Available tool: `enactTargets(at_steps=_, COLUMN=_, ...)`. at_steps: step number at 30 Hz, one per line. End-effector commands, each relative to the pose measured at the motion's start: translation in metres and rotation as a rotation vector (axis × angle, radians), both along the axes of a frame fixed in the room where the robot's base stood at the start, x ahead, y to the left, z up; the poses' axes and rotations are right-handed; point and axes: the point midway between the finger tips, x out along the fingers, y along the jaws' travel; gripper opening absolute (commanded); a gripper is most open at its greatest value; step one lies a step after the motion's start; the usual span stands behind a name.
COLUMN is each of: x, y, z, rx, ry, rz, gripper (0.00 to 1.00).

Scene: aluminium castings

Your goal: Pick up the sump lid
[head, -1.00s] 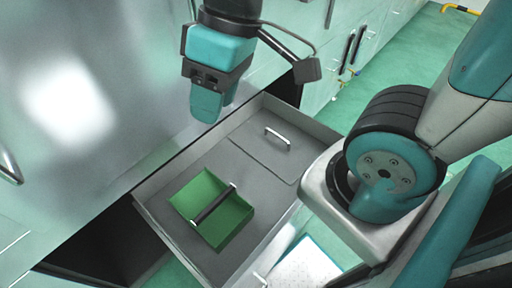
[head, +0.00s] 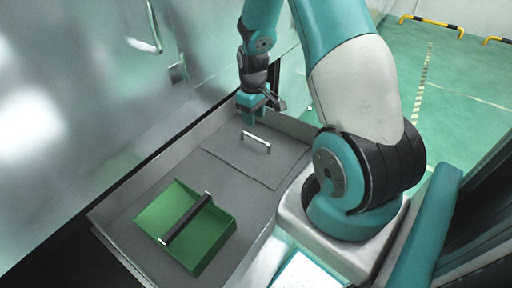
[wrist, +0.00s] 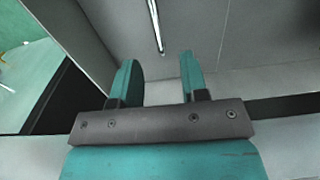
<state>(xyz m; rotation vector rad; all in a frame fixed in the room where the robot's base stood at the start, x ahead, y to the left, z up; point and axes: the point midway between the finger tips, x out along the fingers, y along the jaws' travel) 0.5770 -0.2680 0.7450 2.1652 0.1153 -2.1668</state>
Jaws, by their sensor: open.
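The sump lid (head: 240,161) looks like a flat grey plate with a bright metal bar handle (head: 256,141). It lies in the far half of an open grey drawer. In the wrist view the handle (wrist: 155,25) shows at the top, ahead of and between my fingers. My gripper (head: 250,116) is at the far end of the drawer, beyond the handle and apart from it. In the wrist view my gripper (wrist: 159,60) is open, with nothing between its two teal fingers. The exact height over the lid is hard to tell.
A green open tray (head: 208,240) with a dark bar handle (head: 186,217) sits in the near half of the drawer (head: 122,205). Drawer walls surround both. A shiny metal cabinet front (head: 80,100) stands along the left. Green floor (head: 450,80) is open at the right.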

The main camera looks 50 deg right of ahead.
Motion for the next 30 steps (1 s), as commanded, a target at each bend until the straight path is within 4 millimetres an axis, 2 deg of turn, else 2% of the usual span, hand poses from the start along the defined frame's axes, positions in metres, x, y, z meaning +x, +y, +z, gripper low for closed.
enactTargets(at_steps=1, x=-0.001, y=0.001, z=-0.014, rx=0.003, ry=0.004, rz=0.000, gripper=0.41)
enactTargets(at_steps=4, x=0.000, y=0.001, z=-0.032, rx=0.002, ry=0.002, rz=0.001, gripper=0.41)
enactTargets(at_steps=13, x=0.000, y=0.000, z=-0.057, rx=0.002, ry=0.001, rz=0.001, gripper=0.41)
enactTargets(at_steps=21, x=-0.001, y=-0.004, z=-0.096, rx=0.002, ry=0.001, rz=0.003, gripper=0.41)
enactTargets(at_steps=30, x=-0.001, y=-0.004, z=-0.101, rx=0.000, ry=-0.001, rz=0.002, gripper=0.41)
